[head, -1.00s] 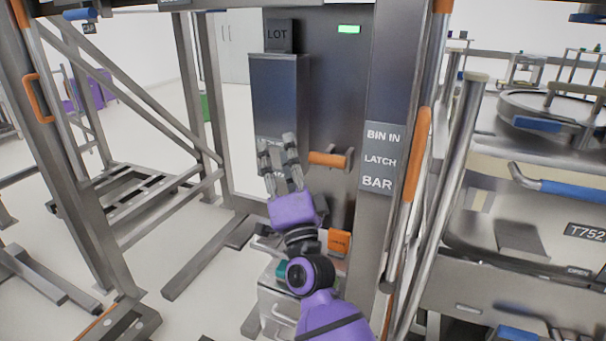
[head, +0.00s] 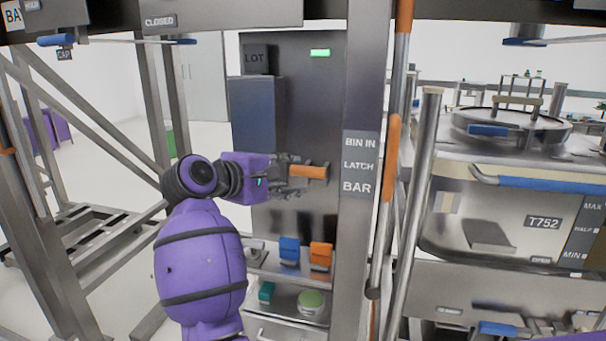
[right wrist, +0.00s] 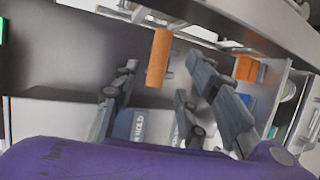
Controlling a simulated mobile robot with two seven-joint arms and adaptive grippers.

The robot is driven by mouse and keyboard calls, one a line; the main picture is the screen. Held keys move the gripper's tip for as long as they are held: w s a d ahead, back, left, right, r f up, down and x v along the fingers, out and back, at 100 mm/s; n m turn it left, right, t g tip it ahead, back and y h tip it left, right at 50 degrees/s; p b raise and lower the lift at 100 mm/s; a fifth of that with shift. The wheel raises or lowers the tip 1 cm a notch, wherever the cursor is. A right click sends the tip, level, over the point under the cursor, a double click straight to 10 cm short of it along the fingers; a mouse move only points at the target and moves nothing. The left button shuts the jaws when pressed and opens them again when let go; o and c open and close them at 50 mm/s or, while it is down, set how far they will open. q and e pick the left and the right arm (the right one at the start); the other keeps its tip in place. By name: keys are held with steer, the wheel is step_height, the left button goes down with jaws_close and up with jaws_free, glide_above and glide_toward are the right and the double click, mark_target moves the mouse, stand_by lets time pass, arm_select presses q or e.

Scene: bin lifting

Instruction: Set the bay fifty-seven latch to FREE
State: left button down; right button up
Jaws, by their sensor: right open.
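The latch handle (head: 309,172) is an orange bar that sticks out from the dark bay panel (head: 310,110), level with the word LATCH on the label strip (head: 360,168). My right gripper (head: 288,176) comes in from the left, level with the handle, its fingertips at the handle's left end. In the right wrist view the orange handle (right wrist: 159,57) shows between the spread fingers, near their tips. The fingers are open; I cannot tell if either touches it. The latch's FREE marking is not readable. My left gripper is not in view.
A green lamp (head: 320,53) is lit above. A steel post with an orange grip (head: 391,150) stands right of the label. A metal vessel marked T752 (head: 490,205) is farther right.

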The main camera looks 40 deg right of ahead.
mark_target(304, 172)
steer(key=p+x, duration=0.1)
steer(key=x, duration=0.6)
steer(key=shift+w+d, duration=0.1)
steer(key=shift+d, duration=0.15)
jaws_close()
